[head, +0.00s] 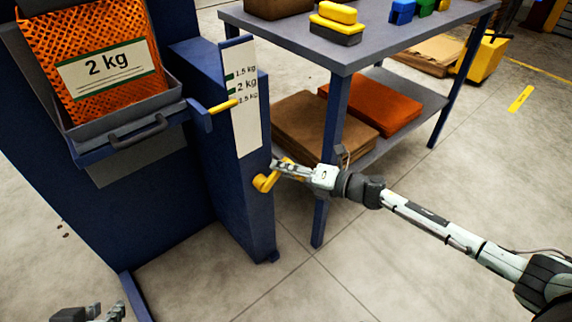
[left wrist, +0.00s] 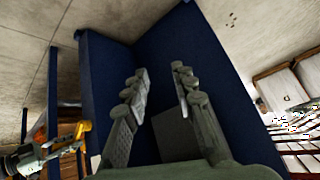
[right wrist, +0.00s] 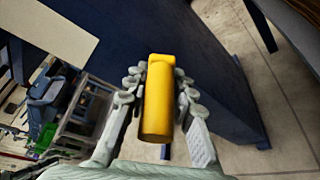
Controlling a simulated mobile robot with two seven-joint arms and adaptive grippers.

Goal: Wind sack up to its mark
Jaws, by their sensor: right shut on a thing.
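An orange mesh sack (head: 95,35) with a white "2 kg" label (head: 107,68) sits in a grey tray (head: 125,118) on the blue machine. A white scale (head: 246,130) on the blue column has green marks for 1.5, 2 and 2.5 kg from top down. The yellow pointer (head: 222,106) appears level with the lowest, 2.5 kg mark. My right gripper (head: 277,171) is shut on the yellow crank handle (head: 264,183) low on the column; the handle also shows between its fingers in the right wrist view (right wrist: 158,105). My left gripper (left wrist: 158,85) is open and empty, low before the machine.
A blue table (head: 350,45) stands right of the column, with yellow, blue and green blocks on top. Folded brown sacks (head: 300,128) and orange sacks (head: 388,110) lie on its lower shelf. My right arm passes before a table leg. The front floor is clear.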

